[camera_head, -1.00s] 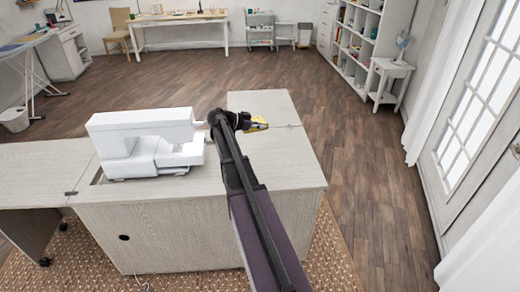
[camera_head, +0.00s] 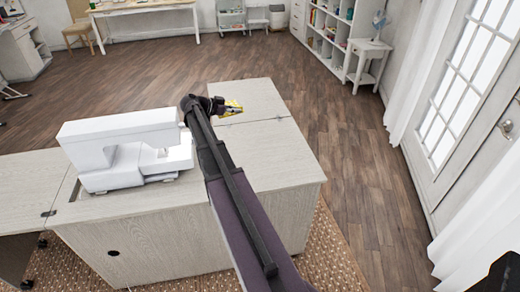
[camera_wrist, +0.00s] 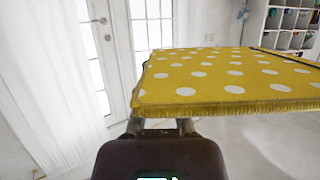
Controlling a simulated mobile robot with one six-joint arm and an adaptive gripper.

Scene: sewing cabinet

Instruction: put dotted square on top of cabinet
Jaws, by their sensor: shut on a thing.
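The dotted square (camera_wrist: 225,82) is yellow with white dots and fills much of the wrist view, held out flat in front of my gripper (camera_wrist: 160,128). In the head view the yellow square (camera_head: 232,108) shows small at the end of my arm, partly hidden by the gripper. My gripper (camera_head: 218,105) is shut on its near edge. The cabinet (camera_head: 275,150) is pale wood, with the square over its far right part of the top in the picture. I cannot tell whether the square touches the top.
A white sewing machine (camera_head: 125,148) stands on the cabinet to the left of my arm. The cabinet top right of my arm is clear. A white door (camera_head: 470,110) is at the right, and shelves (camera_head: 325,30) stand behind.

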